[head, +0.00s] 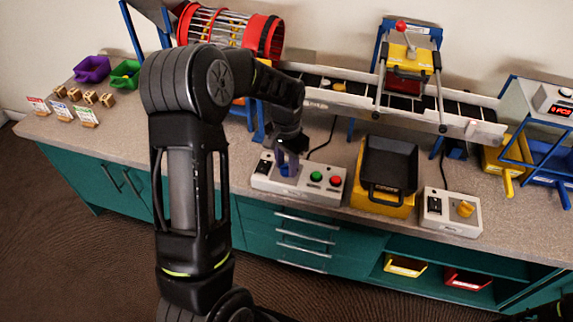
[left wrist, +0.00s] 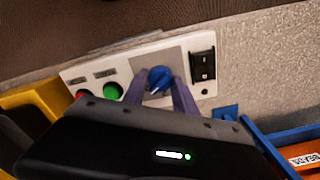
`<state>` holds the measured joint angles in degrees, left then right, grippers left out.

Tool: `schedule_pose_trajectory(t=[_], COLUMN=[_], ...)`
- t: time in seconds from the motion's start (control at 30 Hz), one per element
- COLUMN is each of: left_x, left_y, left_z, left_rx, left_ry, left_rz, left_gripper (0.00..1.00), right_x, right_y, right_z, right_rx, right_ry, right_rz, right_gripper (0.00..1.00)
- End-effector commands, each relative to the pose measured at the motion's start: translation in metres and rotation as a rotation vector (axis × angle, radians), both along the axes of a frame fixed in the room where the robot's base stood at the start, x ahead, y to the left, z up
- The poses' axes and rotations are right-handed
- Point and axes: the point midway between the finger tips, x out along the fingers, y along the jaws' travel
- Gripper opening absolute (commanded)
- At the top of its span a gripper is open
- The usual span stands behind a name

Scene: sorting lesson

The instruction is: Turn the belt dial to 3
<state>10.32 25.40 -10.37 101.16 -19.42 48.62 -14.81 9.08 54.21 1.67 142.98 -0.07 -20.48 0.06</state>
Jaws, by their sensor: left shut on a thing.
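A white control box (head: 262,184) stands on the counter's front part, with a black switch, a blue dial, and a green and a red button. My left gripper (head: 289,166) reaches down onto it and hides most of the dial in the head view. In the left wrist view the blue dial (left wrist: 158,79) sits between the two purple fingers of my left gripper (left wrist: 160,88), which is shut on it. The number the dial points to cannot be read. My right gripper is not in view.
The conveyor belt (head: 350,96) runs behind the boxes. A black tray (head: 389,163) on a yellow base stands between the two boxes. A red drum (head: 270,38), purple bin (head: 92,68) and green bin (head: 126,74) are at the back left.

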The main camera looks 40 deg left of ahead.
Motion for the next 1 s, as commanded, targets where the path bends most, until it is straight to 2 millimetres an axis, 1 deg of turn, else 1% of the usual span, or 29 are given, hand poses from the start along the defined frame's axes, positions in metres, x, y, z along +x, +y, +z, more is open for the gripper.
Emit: schedule_pose_trajectory(t=[0.27, 0.63, 0.67, 0.9, 1.0], left_x=[0.0005, 0.0004, 0.0004, 0.0001, 0.0001], left_y=[0.0005, 0.0005, 0.0005, 0.0003, 0.0002], left_z=[0.0004, 0.0005, 0.0005, 0.0003, 0.0002], left_rx=[0.001, 0.001, 0.001, 0.001, 0.000], left_ry=[-0.002, -0.001, -0.001, -0.001, 0.000], left_rz=[-0.068, -0.073, -0.073, -0.071, -0.071], left_gripper=[0.00, 0.00, 0.35, 0.55, 0.55], right_x=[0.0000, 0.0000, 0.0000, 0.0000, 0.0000], right_y=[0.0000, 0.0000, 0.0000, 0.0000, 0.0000], right_z=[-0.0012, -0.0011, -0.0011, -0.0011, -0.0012], right_rx=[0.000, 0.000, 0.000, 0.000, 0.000], right_ry=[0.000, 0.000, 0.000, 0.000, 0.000], right_rz=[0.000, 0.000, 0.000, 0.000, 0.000], right_gripper=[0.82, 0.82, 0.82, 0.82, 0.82])
